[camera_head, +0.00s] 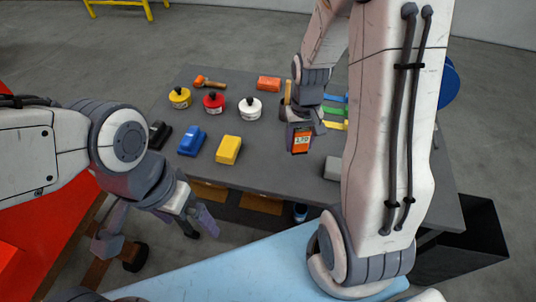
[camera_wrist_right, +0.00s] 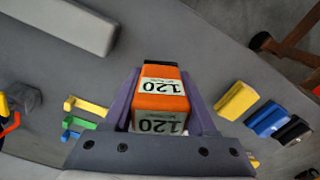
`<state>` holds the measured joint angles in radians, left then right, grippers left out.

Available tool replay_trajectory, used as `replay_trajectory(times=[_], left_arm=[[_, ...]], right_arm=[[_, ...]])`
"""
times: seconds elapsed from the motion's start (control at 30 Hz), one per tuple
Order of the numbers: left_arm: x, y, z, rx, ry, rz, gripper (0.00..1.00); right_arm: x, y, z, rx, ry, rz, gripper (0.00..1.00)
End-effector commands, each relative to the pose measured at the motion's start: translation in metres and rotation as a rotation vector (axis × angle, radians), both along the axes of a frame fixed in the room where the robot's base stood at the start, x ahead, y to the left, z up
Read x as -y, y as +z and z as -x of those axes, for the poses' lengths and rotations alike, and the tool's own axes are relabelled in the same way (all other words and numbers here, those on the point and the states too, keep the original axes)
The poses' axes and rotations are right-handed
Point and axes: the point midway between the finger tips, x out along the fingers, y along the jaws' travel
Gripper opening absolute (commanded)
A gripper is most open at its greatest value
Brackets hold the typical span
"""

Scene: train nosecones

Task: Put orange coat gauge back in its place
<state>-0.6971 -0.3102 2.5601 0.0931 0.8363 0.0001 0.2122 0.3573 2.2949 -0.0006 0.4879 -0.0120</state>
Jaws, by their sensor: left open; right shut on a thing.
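An orange block-like device (camera_head: 301,143) with white labels reading 120 is in my right gripper (camera_head: 303,127); I take it to be the orange coat gauge. In the right wrist view the orange coat gauge (camera_wrist_right: 160,97) sits between the two purple fingers of the right gripper (camera_wrist_right: 163,85), shut on its sides. It is held over the grey table (camera_head: 262,178), near the middle; its height above the top is hard to judge. My left gripper (camera_head: 155,225) is open and empty in front of the table's left side.
A yellow block (camera_head: 229,149), a blue block (camera_head: 192,141) and a black block (camera_head: 158,135) lie on the left. Yellow, red and white round pots stand behind them, with an orange block (camera_head: 269,84) further back. A grey block (camera_head: 333,168) lies right of the gauge.

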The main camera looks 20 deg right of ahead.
Motion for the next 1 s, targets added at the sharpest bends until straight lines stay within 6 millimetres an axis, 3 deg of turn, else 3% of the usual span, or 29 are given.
replay_trajectory(times=[0.2, 0.4, 0.57, 0.83, 1.0], left_arm=[[0.0, 0.015, 0.0, 0.0, 0.001, 0.0, 1.0], [0.0, 0.024, 0.0, 0.0, 0.002, 0.0, 1.0], [0.0, 0.026, 0.0, 0.0, 0.002, 0.0, 1.0], [0.0, 0.037, 0.0, 0.0, 0.002, 0.0, 1.0], [0.0, 0.037, 0.0, 0.0, 0.002, 0.0, 1.0]], right_arm=[[-0.038, -0.029, -0.035, -0.006, 0.007, 0.0, 0.0], [-0.061, -0.049, -0.059, -0.002, 0.003, 0.0, 0.0], [-0.065, -0.058, -0.065, -0.001, -0.001, 0.0, 0.0], [-0.065, -0.091, -0.064, -0.003, -0.002, 0.0, 0.0], [-0.064, -0.096, -0.065, 0.001, -0.002, 0.0, 0.0]])
